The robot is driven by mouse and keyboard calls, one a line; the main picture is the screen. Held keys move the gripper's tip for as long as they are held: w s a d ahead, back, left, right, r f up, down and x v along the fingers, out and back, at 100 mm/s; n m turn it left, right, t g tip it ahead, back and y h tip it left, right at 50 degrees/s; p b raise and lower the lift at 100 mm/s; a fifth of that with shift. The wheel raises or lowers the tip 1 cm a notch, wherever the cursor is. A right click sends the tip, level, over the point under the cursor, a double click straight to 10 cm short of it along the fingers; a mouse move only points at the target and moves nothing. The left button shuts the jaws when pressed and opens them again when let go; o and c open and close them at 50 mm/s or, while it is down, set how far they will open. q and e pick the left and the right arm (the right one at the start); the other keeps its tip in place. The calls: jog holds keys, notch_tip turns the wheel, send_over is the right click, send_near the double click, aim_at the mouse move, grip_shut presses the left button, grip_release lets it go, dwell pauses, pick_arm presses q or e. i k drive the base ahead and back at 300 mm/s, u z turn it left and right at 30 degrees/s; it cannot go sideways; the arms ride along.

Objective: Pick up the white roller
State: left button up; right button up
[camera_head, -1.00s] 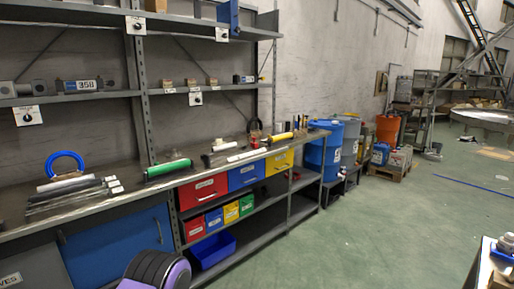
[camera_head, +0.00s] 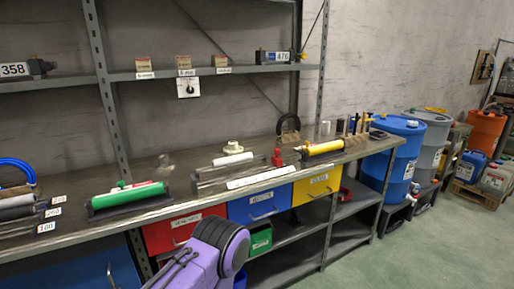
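A long white bar-like piece, apparently the white roller (camera_head: 262,177), lies near the front edge of the workbench (camera_head: 75,232), above the blue drawer. Its ends and any holder under it are hard to make out. A dark rack (camera_head: 210,178) lies behind it to the left, with a short white flanged piece (camera_head: 233,149) further back. A green roller (camera_head: 128,195) lies in a dark cradle to the left, and a yellow roller (camera_head: 325,147) lies to the right. A purple arm link of mine shows at bottom centre, in front of the drawers. Neither gripper shows.
Red (camera_head: 182,231), blue (camera_head: 261,205) and yellow (camera_head: 314,187) drawers hang under the bench. A shelf (camera_head: 210,72) runs above it. Grey rollers (camera_head: 17,207) lie at the left. A blue barrel (camera_head: 392,160) stands right of the bench. Green floor is clear at lower right.

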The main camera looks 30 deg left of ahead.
aim_at(232, 160)
jog(key=i, duration=0.9)
jog(key=u, duration=0.25)
